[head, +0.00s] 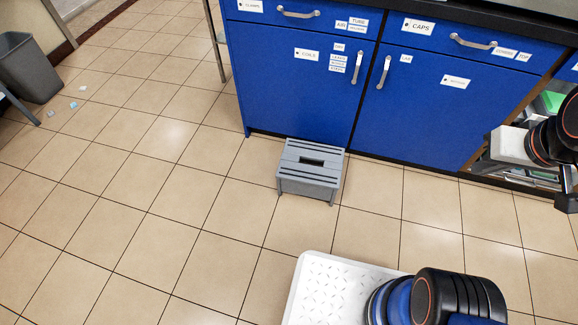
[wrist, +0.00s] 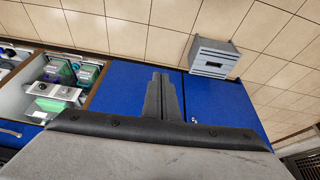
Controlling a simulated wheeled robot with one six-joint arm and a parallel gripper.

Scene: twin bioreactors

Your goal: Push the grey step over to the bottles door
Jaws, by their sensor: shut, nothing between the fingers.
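The grey step (head: 311,172) is a low slatted stool with a hand slot in its top. It stands upright on the tiles in front of the left blue cabinet door (head: 295,90), close to the cabinet foot. It also shows in the wrist view (wrist: 213,58), right of my fingers. My gripper (wrist: 160,95) is shut and empty. In the head view its pale body shows at the right edge, well apart from the step. A second blue door (head: 435,105) is right of the first. I cannot read a bottles label on either door.
An open shelf bay (wrist: 62,80) with green-lidded boxes lies right of the doors in the head view. A grey bin (head: 28,68) and small litter (head: 74,104) are at the far left. Tiled floor is free left and right of the step.

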